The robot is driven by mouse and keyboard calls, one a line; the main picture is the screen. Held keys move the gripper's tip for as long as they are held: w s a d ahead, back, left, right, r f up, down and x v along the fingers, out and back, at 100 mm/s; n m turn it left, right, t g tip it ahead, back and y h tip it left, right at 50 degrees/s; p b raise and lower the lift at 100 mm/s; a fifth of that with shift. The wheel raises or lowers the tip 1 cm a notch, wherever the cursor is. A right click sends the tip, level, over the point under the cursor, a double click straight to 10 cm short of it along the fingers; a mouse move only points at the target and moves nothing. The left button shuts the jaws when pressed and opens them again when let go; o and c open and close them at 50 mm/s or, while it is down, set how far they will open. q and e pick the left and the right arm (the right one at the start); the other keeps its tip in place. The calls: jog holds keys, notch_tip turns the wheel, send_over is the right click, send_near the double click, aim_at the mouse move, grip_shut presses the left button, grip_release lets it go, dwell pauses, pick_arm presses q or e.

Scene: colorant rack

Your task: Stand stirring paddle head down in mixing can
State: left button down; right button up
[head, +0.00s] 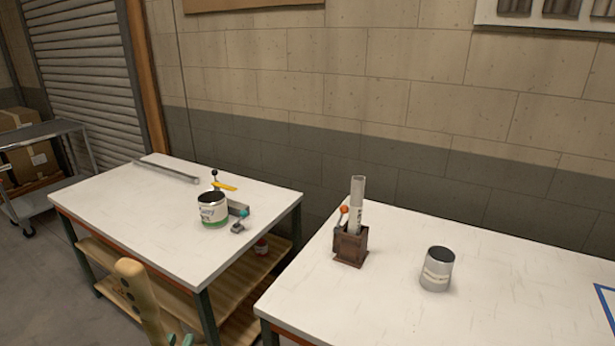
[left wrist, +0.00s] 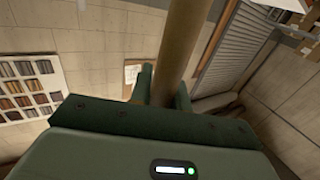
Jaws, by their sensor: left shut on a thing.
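The wooden stirring paddle (head: 140,296) stands near the bottom left of the head view, in front of the left table, its rounded top with small holes. My left gripper (left wrist: 163,90) is shut on its wooden shaft (left wrist: 184,45) in the left wrist view. Only a bit of green gripper shows at the bottom edge of the head view. A grey open can (head: 437,272) with a pale label stands upright on the right table. A white can with a green band (head: 213,214) and dark top stands on the left table. Which one is the mixing can I cannot tell. My right gripper is not in view.
A brown holder (head: 350,246) with a pale upright tube (head: 357,205) and an orange-knobbed item stands on the right table (head: 390,318). Small tools lie around the white can on the left table (head: 140,215). A gap separates the tables. Clear tabletop surrounds the grey can.

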pick_arm(q)
jog(key=w+r+p, duration=0.4)
jog(key=w+p, duration=0.1)
jog(key=shift+w+r, duration=0.2)
jog(key=shift+w, duration=0.05)
jog(key=m+p, duration=0.3)
jog(key=m, duration=0.6)
jog(key=m+p, duration=0.1)
jog(key=m, duration=0.8)
